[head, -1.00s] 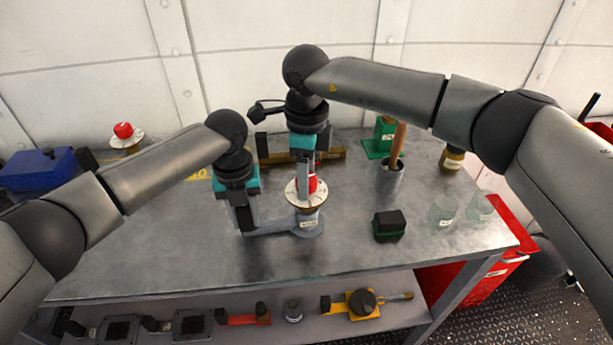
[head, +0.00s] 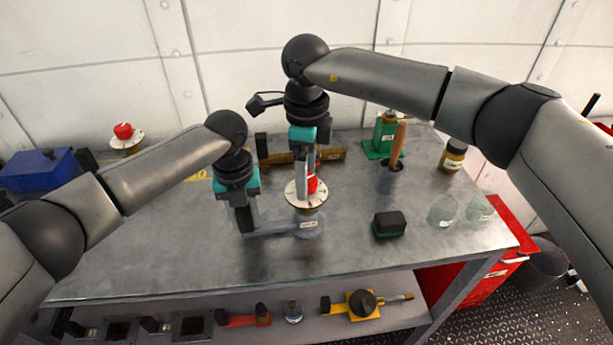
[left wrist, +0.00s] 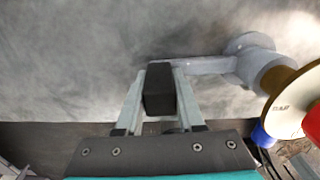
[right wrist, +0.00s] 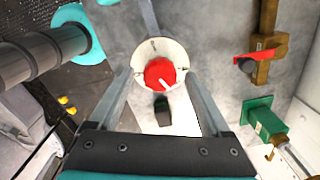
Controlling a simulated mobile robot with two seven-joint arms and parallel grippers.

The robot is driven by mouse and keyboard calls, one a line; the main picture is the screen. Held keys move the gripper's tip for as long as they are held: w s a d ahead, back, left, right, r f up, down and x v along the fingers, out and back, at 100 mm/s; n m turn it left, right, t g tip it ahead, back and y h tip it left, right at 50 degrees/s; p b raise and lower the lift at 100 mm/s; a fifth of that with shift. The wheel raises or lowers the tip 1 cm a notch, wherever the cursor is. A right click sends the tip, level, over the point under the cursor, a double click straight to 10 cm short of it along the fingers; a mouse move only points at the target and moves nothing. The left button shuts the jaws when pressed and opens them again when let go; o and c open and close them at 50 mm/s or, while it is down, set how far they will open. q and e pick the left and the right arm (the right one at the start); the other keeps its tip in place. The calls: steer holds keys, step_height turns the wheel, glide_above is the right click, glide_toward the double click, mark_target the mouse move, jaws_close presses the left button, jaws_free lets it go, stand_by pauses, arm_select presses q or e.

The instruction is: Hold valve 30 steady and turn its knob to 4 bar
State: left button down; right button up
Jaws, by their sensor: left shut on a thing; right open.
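Valve 30 stands on the bench, with a grey base (head: 308,228), a pale round dial (head: 298,198) and a red knob (head: 312,186). A grey arm runs left from its base to a black grip (left wrist: 159,90). My left gripper (head: 243,226) is shut on this black grip. My right gripper (head: 304,190) is open above the dial. In the right wrist view its fingers stand either side of the red knob (right wrist: 160,73), apart from it. The knob's white pointer mark shows there, but the dial's figures are too small to read.
A black and green block (head: 389,225) and two glass beakers (head: 442,210) stand to the right. Behind are a green object (head: 384,135), an upright wooden handle (head: 398,145) and an amber jar (head: 452,155). Another red-knobbed valve (head: 123,131) is at the back left.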

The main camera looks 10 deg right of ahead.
step_height(320, 180, up, 11)
steer(key=shift+f, duration=0.2)
stand_by(0.4)
step_height(320, 180, down, 12)
steer(key=m, duration=1.4)
steer(key=shift+w+f, duration=0.1)
steer(key=shift+c, duration=0.4)
jaws_close()
